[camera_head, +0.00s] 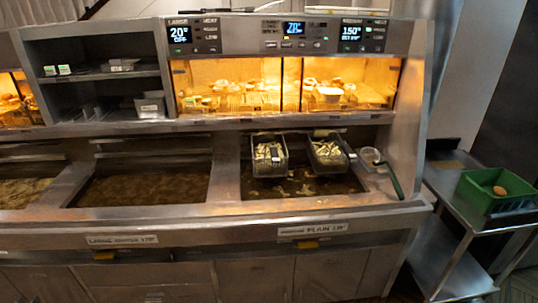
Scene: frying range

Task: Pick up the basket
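Two wire fry baskets with pale food in them are at the fryer's right-hand vat. The left basket (269,155) and the right basket (327,153) sit side by side at the back of the vat, over the brown oil (292,185). A dark handle-like part shows at the right basket's right side. Neither of my grippers is in the head view, so nothing of mine is seen touching a basket.
A strainer with a green handle (391,180) lies on the ledge right of the vat. A green bin (497,190) with a round brown item stands on a steel side table (455,182). A lit food cabinet (285,85) is above. Another oil vat (140,185) is left.

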